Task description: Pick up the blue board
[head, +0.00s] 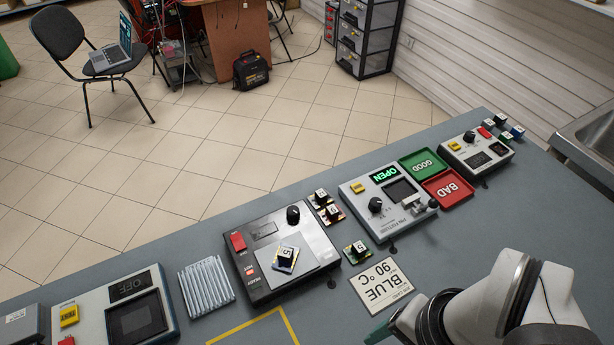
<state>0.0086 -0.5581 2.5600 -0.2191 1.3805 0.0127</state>
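A small board with a bluish base and a black block labelled 5 (285,259) sits on the grey plate of a black-topped device (265,285). It looks like the blue board, though it is small in view. A green board (355,250) with a similar black block lies on the table to its right. My arm comes in at the lower right, and my gripper (388,330) is only partly in view at the bottom edge, well apart from the boards. Its fingers cannot be made out, nor whether it holds anything.
A card reading BLUE 90 °C (381,286) lies near my gripper. Two more boards (327,206) sit beside the black-topped device.

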